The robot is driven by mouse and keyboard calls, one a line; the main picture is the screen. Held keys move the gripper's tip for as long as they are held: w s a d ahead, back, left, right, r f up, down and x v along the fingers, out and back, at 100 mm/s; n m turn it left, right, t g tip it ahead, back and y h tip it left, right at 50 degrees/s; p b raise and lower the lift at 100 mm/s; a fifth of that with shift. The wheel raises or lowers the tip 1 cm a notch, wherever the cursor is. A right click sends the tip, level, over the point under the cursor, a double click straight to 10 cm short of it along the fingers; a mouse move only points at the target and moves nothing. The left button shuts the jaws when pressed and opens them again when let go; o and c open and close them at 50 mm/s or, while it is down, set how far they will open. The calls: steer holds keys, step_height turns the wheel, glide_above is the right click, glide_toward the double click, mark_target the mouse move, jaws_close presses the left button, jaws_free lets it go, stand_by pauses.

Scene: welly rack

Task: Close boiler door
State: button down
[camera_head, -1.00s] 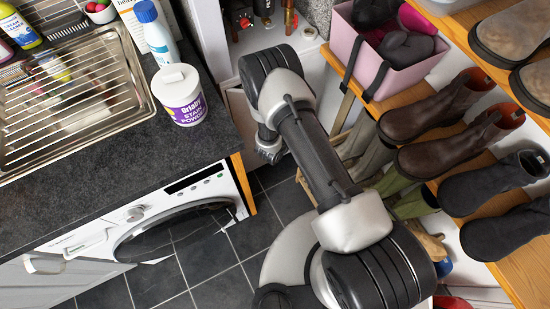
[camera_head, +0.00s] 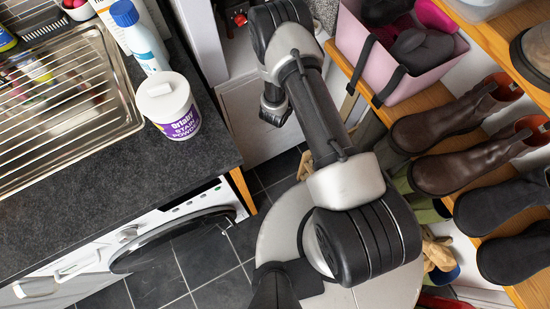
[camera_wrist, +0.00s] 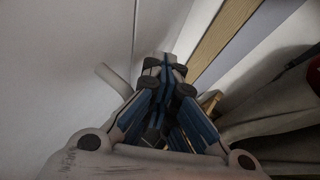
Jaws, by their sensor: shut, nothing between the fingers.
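A plain white panel (camera_head: 258,128) stands at the back between the worktop and the shoe rack, partly behind my arm. Red-handled pipework (camera_head: 238,18) shows above it. In the wrist view a pale upright panel (camera_wrist: 65,60) with a short bar-like handle (camera_wrist: 112,80) fills the left; it looks like the boiler door, but I cannot tell how far it stands open. My gripper (camera_wrist: 165,62) is shut and empty, its tips close to the panel's edge and right of the bar. I cannot tell whether they touch.
The worktop (camera_head: 70,205) with a stain powder tub (camera_head: 168,105) and blue-capped bottle (camera_head: 140,36) is at left, above the washing machine (camera_head: 165,235). The wooden shoe rack (camera_head: 490,250) with boots and a pink box (camera_head: 425,85) lines the right. Dark floor tiles show between.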

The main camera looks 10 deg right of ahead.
steer(key=shift+w+a+r, duration=0.25)
steer(key=shift+w+r, duration=0.1)
steer(key=shift+w, duration=0.35)
steer(key=shift+a+r, duration=0.1)
steer(key=s+v, duration=0.1)
steer(key=v, duration=1.1)
steer(key=shift+d+f, duration=0.35)
steer(key=shift+f, duration=0.05)
steer(key=shift+s, duration=0.1)
